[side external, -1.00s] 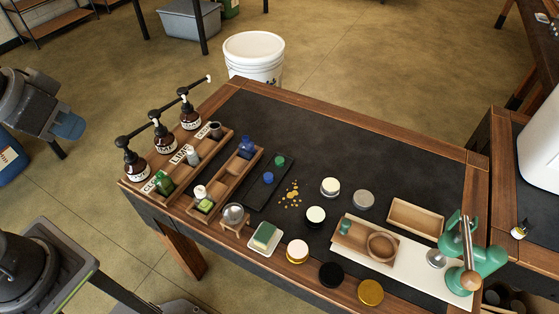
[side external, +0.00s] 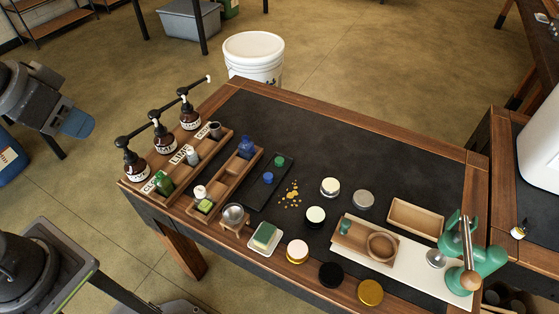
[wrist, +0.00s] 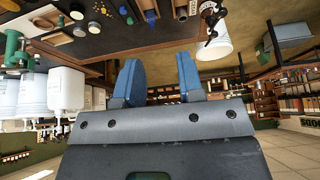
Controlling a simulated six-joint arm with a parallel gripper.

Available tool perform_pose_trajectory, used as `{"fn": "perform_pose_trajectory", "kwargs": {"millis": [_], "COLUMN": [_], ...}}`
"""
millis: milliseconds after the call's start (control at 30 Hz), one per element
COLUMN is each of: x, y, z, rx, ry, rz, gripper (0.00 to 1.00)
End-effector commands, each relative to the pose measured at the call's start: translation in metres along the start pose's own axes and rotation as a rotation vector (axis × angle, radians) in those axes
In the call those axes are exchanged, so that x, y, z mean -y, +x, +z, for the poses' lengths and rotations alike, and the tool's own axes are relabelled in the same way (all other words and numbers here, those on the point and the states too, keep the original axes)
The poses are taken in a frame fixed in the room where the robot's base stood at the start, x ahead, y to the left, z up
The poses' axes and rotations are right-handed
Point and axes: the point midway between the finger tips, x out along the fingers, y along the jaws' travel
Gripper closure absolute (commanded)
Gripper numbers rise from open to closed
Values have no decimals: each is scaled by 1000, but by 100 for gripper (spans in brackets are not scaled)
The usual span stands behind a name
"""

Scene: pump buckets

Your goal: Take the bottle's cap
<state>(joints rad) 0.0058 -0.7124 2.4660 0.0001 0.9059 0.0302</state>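A green bottle (side external: 164,183) stands in the wooden rack at the table's left end, with a clear bottle (side external: 193,156) and a dark bottle (side external: 215,130) in the same row. A blue bottle (side external: 247,147) stands in the second wooden rack. A blue cap (side external: 268,178) and a green cap (side external: 280,161) lie on a black tray. Which bottle is the task's one is not clear. My gripper (side external: 78,126) is at the far left, well off the table and away from the bottles. In the wrist view its blue fingers (wrist: 158,68) stand apart with nothing between them.
Several brown pump bottles (side external: 137,166) line the table's left edge, their spouts sticking up. Jars and lids, one a gold lid (side external: 370,292), are spread over the front. A white bucket (side external: 254,62) stands behind the table. The back middle of the black mat (side external: 330,140) is clear.

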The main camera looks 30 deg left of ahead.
Motion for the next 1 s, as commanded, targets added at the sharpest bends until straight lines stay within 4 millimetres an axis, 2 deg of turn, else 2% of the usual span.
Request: {"fn": "perform_pose_trajectory", "kwargs": {"millis": [133,267,467,600,733,900,1000], "x": [-5,-14,-34,-52,-72,-101,-119], "y": [2,14,52,93,138,207,250], "z": [-39,-86,-151,-188,-215,-234,-236], "rx": [46,96,165,210,247,291,313], "ry": [141,321,601,796,977,1212,1347], "rz": [16,40,90,134,181,253,299], "gripper": [65,65,65,65,65,65,65]}}
